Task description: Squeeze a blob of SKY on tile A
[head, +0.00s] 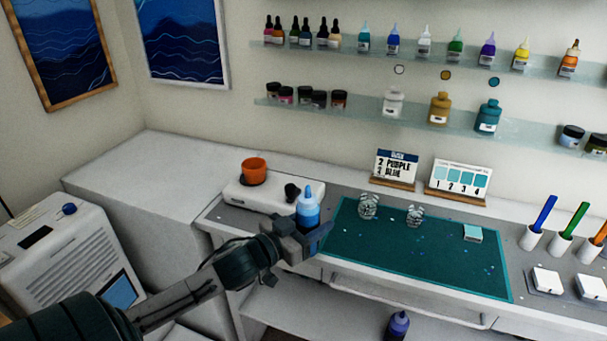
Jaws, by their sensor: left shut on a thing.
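My left gripper (308,236) is shut on a blue squeeze bottle (308,208) with a pale blue nozzle. The bottle is upright, nozzle up, at the left end of the worktop, just left of the teal mat; its label cannot be read and its lower part is hidden by the gripper. A small square tile (473,232) with a pale top lies on the right part of the mat. Two white square pieces (547,280) (593,290) lie right of the mat. No letter can be read, so I cannot tell which is tile A. My right gripper is not in view.
Two clear cups (368,206) (415,215) stand at the mat's (420,262) back edge. An orange cup (253,170) sits on a white device at left. Cards (459,179) stand behind. Colored sticks in white holders (533,236) stand at right. The mat's front is clear.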

